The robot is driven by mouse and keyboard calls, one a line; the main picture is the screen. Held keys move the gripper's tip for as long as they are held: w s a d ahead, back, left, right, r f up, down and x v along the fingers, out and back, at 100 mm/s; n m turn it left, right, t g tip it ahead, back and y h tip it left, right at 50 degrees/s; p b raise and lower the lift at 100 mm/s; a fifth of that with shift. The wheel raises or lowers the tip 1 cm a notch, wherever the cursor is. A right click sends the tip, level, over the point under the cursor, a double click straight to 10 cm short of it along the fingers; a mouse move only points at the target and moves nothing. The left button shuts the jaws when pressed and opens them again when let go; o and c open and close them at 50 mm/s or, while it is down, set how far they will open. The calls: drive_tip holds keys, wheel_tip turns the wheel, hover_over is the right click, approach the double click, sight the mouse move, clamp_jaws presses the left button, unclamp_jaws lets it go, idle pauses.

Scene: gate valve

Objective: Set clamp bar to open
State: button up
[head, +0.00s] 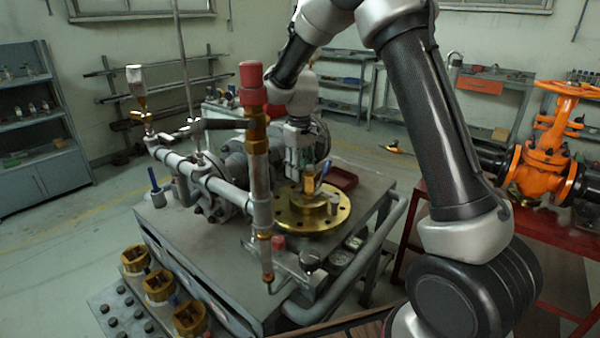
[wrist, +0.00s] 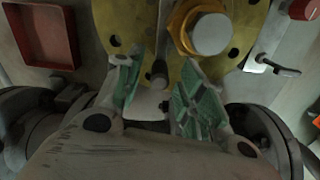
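My gripper (head: 299,168) points down over the back of the brass flange (head: 312,212) on the grey bench. In the wrist view my gripper (wrist: 160,82) has its two green-padded fingers spread apart. A short dark peg (wrist: 159,72) shows between the fingertips; I cannot tell whether either finger touches it. The brass flange (wrist: 240,15) fills the top of that view, with a large brass nut and grey bolt head (wrist: 209,33). I cannot tell for sure which part is the clamp bar. A small lever with a black grip (wrist: 280,68) sits to the right.
An upright pipe with a red cap (head: 253,85) stands in front of the flange on the left. A red tray (wrist: 42,33) lies left of the flange. An orange valve (head: 548,150) stands on a red bench at right. Brass fittings (head: 158,285) sit front left.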

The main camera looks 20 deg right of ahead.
drive_tip(key=shift+f, duration=0.6)
drive_tip(key=shift+c, duration=0.5)
clamp_jaws()
drive_tip(key=shift+d, duration=0.1)
